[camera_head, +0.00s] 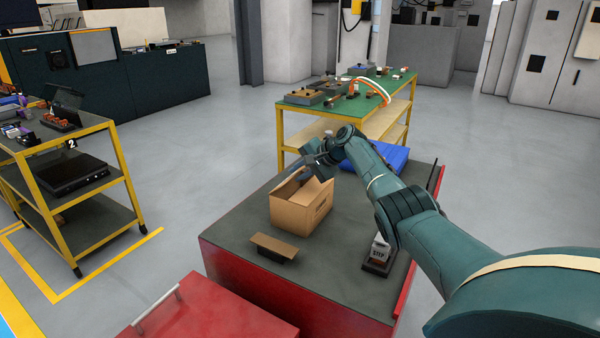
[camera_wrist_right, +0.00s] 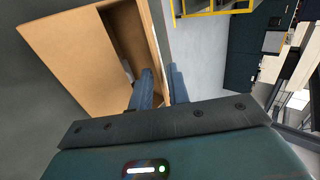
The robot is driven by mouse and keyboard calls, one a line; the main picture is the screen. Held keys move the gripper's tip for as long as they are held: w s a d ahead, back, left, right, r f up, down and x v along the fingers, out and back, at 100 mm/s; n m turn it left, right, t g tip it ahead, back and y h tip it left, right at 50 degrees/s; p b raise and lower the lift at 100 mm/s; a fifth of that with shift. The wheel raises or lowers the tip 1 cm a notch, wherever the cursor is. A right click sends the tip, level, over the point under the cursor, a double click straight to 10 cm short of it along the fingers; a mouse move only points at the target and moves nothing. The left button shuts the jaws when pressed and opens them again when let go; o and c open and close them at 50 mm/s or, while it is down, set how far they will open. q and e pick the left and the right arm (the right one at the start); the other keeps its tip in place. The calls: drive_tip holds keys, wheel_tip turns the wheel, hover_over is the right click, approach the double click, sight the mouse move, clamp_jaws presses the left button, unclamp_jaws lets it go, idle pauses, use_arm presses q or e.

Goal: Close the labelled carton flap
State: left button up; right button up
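The brown cardboard carton (camera_head: 302,212) stands on the dark-topped red cabinet, its top partly open. A raised flap (camera_head: 286,186) slants up at its upper left. My right gripper (camera_head: 306,173) is over the carton's top, beside this flap. In the right wrist view, the carton (camera_wrist_right: 75,38) fills the upper left with a dark opening. My right gripper's blue fingers (camera_wrist_right: 163,88) are parted by a narrow gap at the carton's edge, one on the opening side, one towards the floor. I cannot tell whether they touch cardboard. My left gripper is out of view.
On the cabinet top (camera_head: 335,285) are a brown-topped block (camera_head: 274,247) in front of the carton, a small labelled item (camera_head: 380,252) at right and a blue item (camera_head: 388,156) behind. A yellow-framed shelf (camera_head: 125,165) stands left; a green-topped table (camera_head: 330,104) stands behind.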

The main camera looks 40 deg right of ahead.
clamp_jaws()
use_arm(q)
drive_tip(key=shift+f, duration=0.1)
use_arm(e)
drive_tip(key=shift+f, duration=0.1)
drive_tip(key=shift+s+d+f+t+y, duration=0.1)
drive_tip(key=shift+s+f+t+y, duration=0.3)
drive_tip(key=shift+t, duration=0.3)
drive_tip(key=shift+f+t+b, duration=0.4)
drive_tip(key=shift+f+b, duration=0.15)
drive_tip(key=shift+b, duration=0.35)
drive_tip(key=shift+s+f+t+y+b, duration=0.1)
drive_tip(key=shift+f+t+y+b, duration=0.2)
drive_tip(key=shift+b, duration=0.4)
drive_tip(key=shift+s+d+r+t+b, duration=0.1)
drive_tip(key=shift+d+r+t+b, duration=0.05)
drive_tip(key=shift+t+b, duration=0.4)
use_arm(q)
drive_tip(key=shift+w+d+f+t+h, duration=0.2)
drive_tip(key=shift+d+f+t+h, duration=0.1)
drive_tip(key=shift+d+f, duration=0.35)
use_arm(e)
drive_tip(key=shift+r, duration=0.15)
